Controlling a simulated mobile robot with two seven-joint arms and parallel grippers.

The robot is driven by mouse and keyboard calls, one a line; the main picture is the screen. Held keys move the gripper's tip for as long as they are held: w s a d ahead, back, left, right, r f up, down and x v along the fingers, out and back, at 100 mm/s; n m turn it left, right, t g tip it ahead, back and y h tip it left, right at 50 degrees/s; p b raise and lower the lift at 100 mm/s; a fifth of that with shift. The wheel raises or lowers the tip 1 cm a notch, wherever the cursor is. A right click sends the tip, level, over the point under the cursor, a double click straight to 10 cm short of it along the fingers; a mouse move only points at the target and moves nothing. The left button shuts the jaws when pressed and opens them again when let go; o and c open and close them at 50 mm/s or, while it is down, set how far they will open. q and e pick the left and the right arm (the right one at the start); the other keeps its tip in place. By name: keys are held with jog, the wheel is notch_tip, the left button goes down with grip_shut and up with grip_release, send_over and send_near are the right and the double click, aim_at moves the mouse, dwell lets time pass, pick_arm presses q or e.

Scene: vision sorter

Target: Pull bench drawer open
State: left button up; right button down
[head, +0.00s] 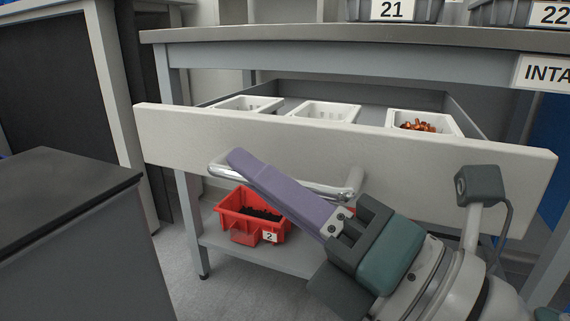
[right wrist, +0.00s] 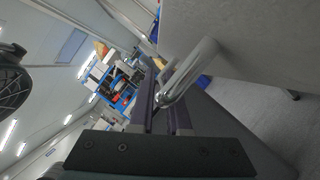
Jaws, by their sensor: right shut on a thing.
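The bench drawer (head: 420,160) has a pale front panel and stands pulled out from under the bench top (head: 330,36). White trays show inside it; the right one (head: 450,123) holds copper-coloured parts. The drawer's metal bar handle (head: 222,170) runs across the front. My right gripper (head: 245,165) is shut on the handle, its purple fingers lying across it. In the right wrist view the handle (right wrist: 198,64) passes between the fingers (right wrist: 160,118) beside the drawer front (right wrist: 240,40). My left gripper is not in view.
A red bin (head: 238,205) marked 2, with dark parts, sits on the lower shelf (head: 265,254). A dark-topped grey cabinet (head: 70,190) stands close at the left. Grey bins labelled 21 (head: 393,10) and 22 (head: 548,14) stand on the bench top.

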dwell(0.3)
jog(key=c, duration=0.9)
grip_release()
jog(key=shift+s, duration=0.1)
jog(key=p+v, duration=0.1)
jog(key=v, duration=0.9)
